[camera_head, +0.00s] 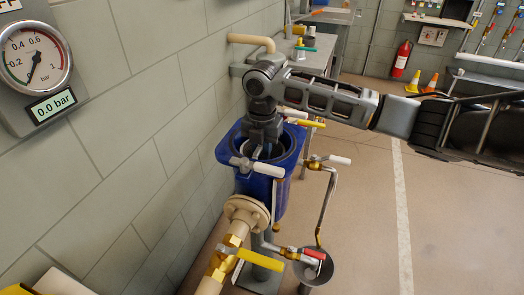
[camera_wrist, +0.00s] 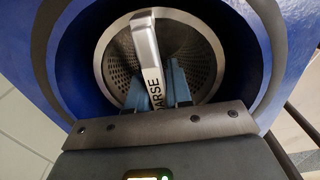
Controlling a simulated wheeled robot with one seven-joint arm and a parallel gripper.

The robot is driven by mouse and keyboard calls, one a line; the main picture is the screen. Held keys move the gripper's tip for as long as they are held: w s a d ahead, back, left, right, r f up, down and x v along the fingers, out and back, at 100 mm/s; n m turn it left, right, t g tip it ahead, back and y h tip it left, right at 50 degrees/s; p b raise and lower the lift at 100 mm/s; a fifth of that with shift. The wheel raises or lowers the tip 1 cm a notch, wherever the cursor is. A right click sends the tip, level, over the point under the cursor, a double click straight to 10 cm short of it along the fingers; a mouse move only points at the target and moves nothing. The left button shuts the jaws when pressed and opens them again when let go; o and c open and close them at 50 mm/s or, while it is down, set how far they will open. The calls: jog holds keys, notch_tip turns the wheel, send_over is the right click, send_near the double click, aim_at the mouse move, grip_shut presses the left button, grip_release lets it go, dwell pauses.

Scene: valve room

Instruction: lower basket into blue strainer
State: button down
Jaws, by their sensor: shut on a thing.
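The blue strainer (camera_head: 262,187) stands by the wall with its top open; its blue body also shows in the wrist view (camera_wrist: 285,75). A perforated metal basket (camera_wrist: 205,65) sits inside the round opening in the wrist view, its rim within the strainer's bore. How deep it sits I cannot tell. In the head view my gripper (camera_head: 265,140) is over the strainer's mouth and hides most of the basket.
A pressure gauge (camera_head: 36,62) on the wall has a display reading 0.0 bar. A beige pipe with a yellow-handled valve (camera_head: 260,259) runs in front of the strainer. The floor to the right is clear.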

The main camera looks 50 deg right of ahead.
jog(key=c, duration=0.6)
grip_release()
jog(key=shift+o, duration=0.2)
jog(key=shift+r+p, duration=2.9)
jog(key=shift+r, duration=0.65)
notch_tip(320, 180, up, 8)
jog(key=shift+f+b, duration=0.15)
jog(key=shift+b, duration=0.2)
